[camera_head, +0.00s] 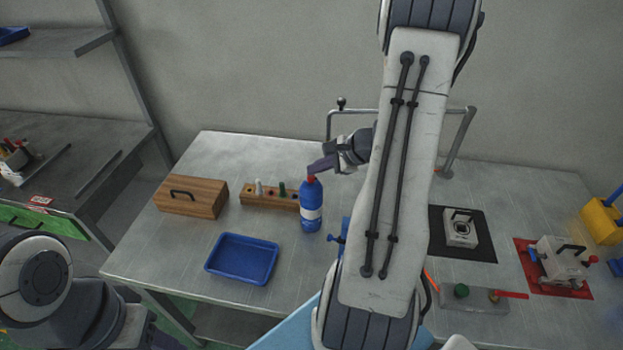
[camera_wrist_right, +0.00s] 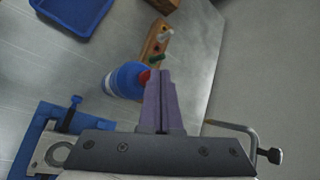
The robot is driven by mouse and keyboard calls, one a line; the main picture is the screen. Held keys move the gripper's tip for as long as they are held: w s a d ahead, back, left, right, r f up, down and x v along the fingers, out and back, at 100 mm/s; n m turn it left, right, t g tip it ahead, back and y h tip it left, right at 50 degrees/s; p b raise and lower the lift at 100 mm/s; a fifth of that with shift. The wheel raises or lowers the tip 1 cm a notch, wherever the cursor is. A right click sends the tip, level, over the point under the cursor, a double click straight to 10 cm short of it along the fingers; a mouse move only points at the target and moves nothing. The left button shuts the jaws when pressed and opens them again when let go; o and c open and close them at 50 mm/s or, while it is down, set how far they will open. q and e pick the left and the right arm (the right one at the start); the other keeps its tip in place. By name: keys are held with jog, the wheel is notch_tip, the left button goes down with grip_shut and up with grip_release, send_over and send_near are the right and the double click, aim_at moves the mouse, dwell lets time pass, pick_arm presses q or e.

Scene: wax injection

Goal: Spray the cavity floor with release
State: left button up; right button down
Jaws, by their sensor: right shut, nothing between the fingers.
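A blue spray bottle (camera_head: 311,211) with a white band and red top stands upright on the table; it also shows in the right wrist view (camera_wrist_right: 120,82). My right gripper (camera_head: 318,166) is shut and empty, its purple fingers (camera_wrist_right: 162,78) right at the red top. I cannot tell whether they touch it. In the right wrist view, a pale block with a round recess (camera_wrist_right: 58,153) lies on a blue mat, partly hidden by my gripper. In the head view my right arm covers most of that spot. My left arm is at lower left, its gripper out of view.
A wooden box (camera_head: 192,198), a wooden rack (camera_head: 270,195) with small pegs, and a blue tray (camera_head: 242,259) are left of the bottle. A metal rail frame (camera_head: 460,140) stands behind. Handled blocks sit on a black mat (camera_head: 480,248) and a red mat (camera_head: 540,285) at right.

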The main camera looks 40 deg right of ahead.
jog(key=shift+f+b, duration=0.25)
jog(key=shift+b, duration=0.1)
jog(key=shift+r, duration=0.1)
dwell(0.3)
jog(key=shift+r+p, duration=0.65)
jog(key=shift+r, duration=0.2)
notch_tip(320, 180, up, 6)
jog(key=p, duration=0.4)
dwell(0.7)
